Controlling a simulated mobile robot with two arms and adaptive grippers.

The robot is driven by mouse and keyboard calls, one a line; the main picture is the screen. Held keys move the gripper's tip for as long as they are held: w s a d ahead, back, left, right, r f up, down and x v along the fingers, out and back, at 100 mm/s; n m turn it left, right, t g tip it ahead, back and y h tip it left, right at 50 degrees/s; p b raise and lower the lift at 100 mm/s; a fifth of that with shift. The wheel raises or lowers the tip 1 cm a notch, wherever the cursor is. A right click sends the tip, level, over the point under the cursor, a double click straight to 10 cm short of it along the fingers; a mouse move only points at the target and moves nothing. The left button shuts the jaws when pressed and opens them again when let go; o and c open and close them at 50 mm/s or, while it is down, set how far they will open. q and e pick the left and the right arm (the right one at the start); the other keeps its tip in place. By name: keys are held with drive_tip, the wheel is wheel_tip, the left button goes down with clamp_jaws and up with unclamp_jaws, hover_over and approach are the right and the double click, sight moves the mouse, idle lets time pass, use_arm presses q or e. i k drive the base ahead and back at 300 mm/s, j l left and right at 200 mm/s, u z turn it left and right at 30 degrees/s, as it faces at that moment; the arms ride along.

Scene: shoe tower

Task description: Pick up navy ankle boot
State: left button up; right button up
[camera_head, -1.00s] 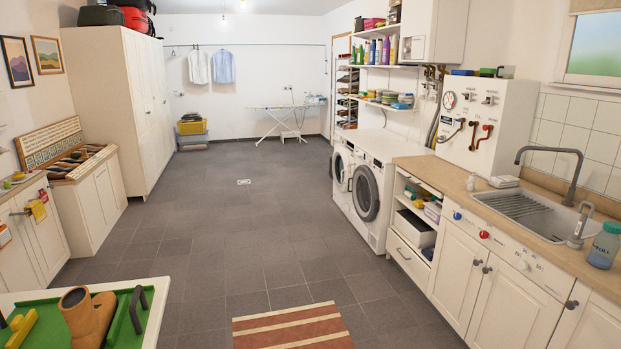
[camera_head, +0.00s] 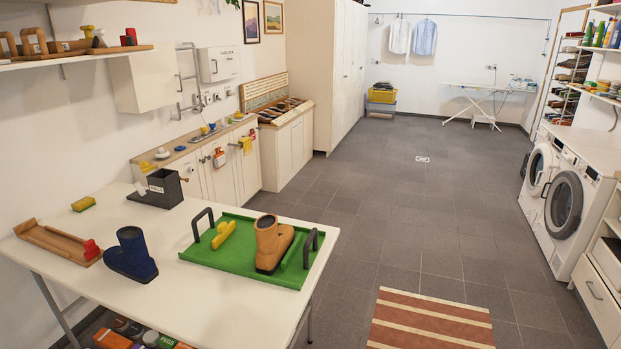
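The navy ankle boot (camera_head: 131,254) stands upright on the white table (camera_head: 215,302), in the lower left of the head view. It is left of a green tray (camera_head: 238,266) and apart from it. A tan boot (camera_head: 272,243) stands on the tray, with a yellow object (camera_head: 223,234) beside it. Neither of my grippers shows in the head view.
A wooden holder (camera_head: 58,241) with a red end lies left of the navy boot. A dark box (camera_head: 158,189) and a yellow sponge (camera_head: 83,204) are at the table's back. A shelf (camera_head: 75,56) hangs above.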

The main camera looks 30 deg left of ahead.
sight(132, 260)
drive_tip(key=u, duration=2.25)
